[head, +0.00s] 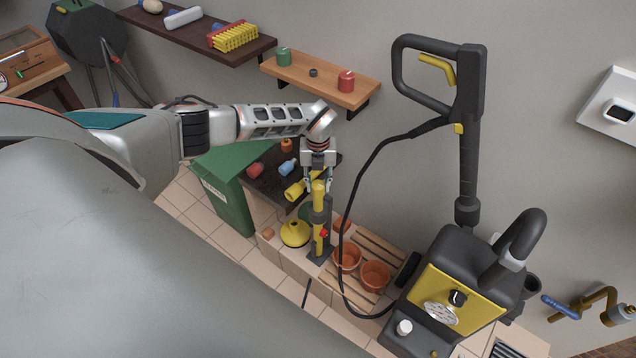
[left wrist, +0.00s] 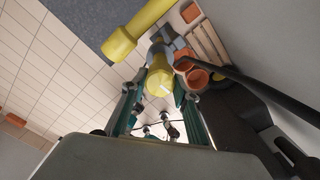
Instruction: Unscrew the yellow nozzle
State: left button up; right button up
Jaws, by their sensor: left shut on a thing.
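The yellow nozzle (head: 319,188) stands upright on top of a dark grey lance holder (head: 322,212) with a yellow tube and a red part. My left gripper (head: 318,182) comes down from above and is shut on this nozzle. In the left wrist view the nozzle's yellow top (left wrist: 160,80) shows between the fingers (left wrist: 156,108). My right gripper is not in view.
A yellow and black pressure washer (head: 455,290) stands at the right, its black hose (head: 345,225) looping close by the holder. Terracotta pots (head: 375,275) sit on a wooden slatted rack. A green bin (head: 228,195) stands left. A wall shelf (head: 325,80) holds small caps.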

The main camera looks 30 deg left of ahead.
pick_arm(q)
jog(key=shift+r, duration=0.45)
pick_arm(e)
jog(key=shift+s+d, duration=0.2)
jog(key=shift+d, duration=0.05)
pick_arm(q)
jog(key=shift+r, duration=0.2)
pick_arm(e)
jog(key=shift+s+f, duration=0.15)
pick_arm(q)
jog(key=shift+r, duration=0.15)
dwell(0.3)
jog(key=shift+r, duration=1.95)
